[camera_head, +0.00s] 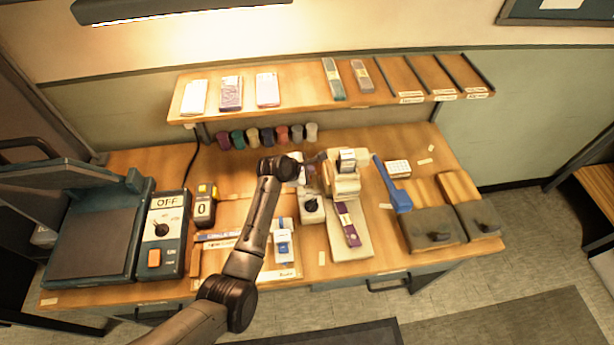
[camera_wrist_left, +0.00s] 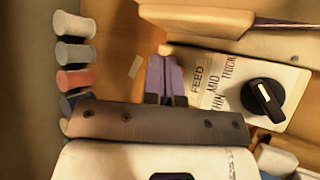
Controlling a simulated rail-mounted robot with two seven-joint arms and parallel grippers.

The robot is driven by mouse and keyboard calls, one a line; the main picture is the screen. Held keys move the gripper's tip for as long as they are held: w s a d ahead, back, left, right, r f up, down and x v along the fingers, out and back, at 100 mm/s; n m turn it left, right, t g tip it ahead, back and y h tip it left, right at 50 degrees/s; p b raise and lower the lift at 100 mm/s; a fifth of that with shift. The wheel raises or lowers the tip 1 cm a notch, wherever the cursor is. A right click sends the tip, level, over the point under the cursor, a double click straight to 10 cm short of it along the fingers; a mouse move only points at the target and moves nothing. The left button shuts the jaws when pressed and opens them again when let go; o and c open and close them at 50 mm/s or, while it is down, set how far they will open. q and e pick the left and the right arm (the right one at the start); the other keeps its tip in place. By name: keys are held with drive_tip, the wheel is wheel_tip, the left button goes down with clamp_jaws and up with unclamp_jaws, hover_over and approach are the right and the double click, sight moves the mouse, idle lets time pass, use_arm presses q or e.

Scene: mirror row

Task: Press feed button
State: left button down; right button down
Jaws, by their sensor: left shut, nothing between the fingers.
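The feed control panel (camera_head: 312,207) is a pale box with a black dial, beside the cream machine (camera_head: 344,178) at the middle of the bench. In the left wrist view the panel (camera_wrist_left: 231,108) shows the word FEED and a dial (camera_wrist_left: 263,100) marked THIN, MID, THICK. I cannot make out the feed button itself; my gripper may hide it. My left gripper (camera_head: 311,172) is over the back of the panel, shut and empty. In the left wrist view its purple fingers (camera_wrist_left: 165,75) are together, just beside the FEED word; contact cannot be told. My right gripper is out of view.
Several coloured spools (camera_head: 268,136) stand in a row behind the gripper, under a shelf (camera_head: 295,92). A blue lever (camera_head: 392,186) is right of the machine. A control box marked OFF (camera_head: 160,232) and a dark press (camera_head: 93,240) stand at the left.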

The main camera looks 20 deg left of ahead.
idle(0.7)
use_arm(q)
drive_tip(key=shift+f, duration=0.15)
drive_tip(key=shift+f, duration=0.25)
idle(0.3)
